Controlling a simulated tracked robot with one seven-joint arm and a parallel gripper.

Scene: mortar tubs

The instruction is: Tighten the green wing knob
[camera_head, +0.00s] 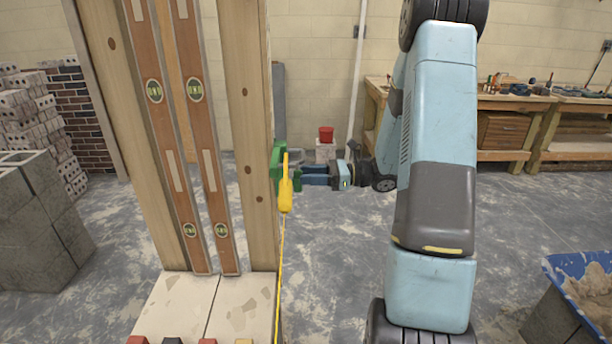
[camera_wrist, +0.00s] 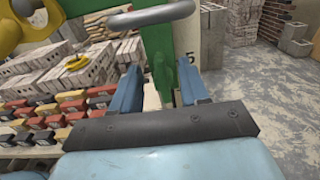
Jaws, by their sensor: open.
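A green fitting (camera_head: 277,166), which I take to be the green wing knob with its mount, is on the right side of the right wooden post. A yellow piece partly covers it. My gripper (camera_head: 303,177) points left at it, with the fingertips close by. In the wrist view, my gripper (camera_wrist: 161,88) is open, with one blue finger on each side of an upright green part (camera_wrist: 160,50). I cannot tell whether the fingers touch it. The knob's wing shape is not clear in either view.
The yellow piece (camera_head: 285,190) hangs with a yellow line in front of the fitting. A grey rounded bar (camera_wrist: 150,16) crosses above the fingers. Two spirit levels (camera_head: 205,150) stand between the posts.

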